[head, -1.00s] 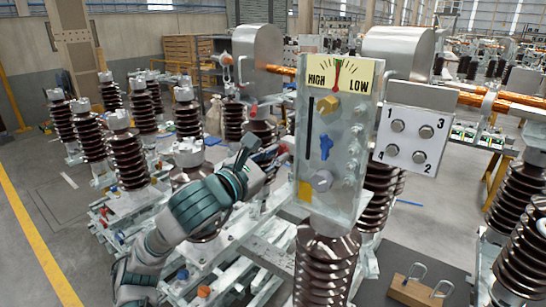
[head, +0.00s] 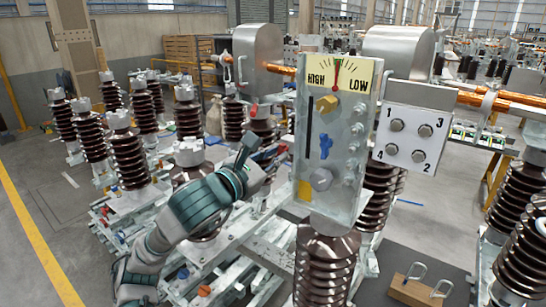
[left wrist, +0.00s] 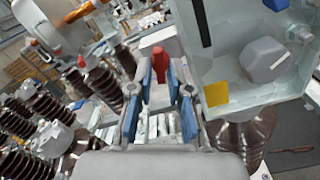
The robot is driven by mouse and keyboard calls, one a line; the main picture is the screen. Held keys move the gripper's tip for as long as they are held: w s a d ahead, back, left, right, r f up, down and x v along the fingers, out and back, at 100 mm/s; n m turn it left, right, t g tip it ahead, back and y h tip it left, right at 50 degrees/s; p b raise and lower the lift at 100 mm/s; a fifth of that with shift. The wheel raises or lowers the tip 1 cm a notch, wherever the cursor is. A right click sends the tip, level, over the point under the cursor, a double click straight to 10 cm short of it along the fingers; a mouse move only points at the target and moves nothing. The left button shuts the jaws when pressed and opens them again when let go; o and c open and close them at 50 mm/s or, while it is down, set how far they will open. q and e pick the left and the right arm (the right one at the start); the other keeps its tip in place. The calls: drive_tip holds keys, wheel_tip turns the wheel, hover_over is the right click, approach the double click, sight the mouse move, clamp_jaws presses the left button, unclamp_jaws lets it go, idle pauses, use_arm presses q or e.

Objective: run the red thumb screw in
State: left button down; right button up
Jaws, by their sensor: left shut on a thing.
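The red thumb screw (left wrist: 159,62) shows in the left wrist view between the blue-padded fingertips of my left gripper (left wrist: 163,88), beside the left side of the clear box. The gripper is shut on it, and the fingers hide part of it. Its threaded end and how deep it sits cannot be seen. In the head view my left gripper (head: 262,152) is at the left of the clear box (head: 349,195). The screw is hard to make out there. My right gripper is not in view.
Brown insulators (head: 126,160) crowd the left. Grey floor is open at far left.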

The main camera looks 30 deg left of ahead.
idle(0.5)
use_arm(q)
drive_tip(key=c, duration=1.3)
unclamp_jaws()
drive_tip(key=shift+o, duration=1)
drive_tip(key=shift+w+a, duration=0.1)
drive_tip(key=shift+w, duration=0.15)
drive_tip(key=s+a, duration=0.1)
drive_tip(key=s, duration=1.1)
drive_tip(key=shift+f, duration=0.15)
drive_tip(key=shift+w, duration=0.1)
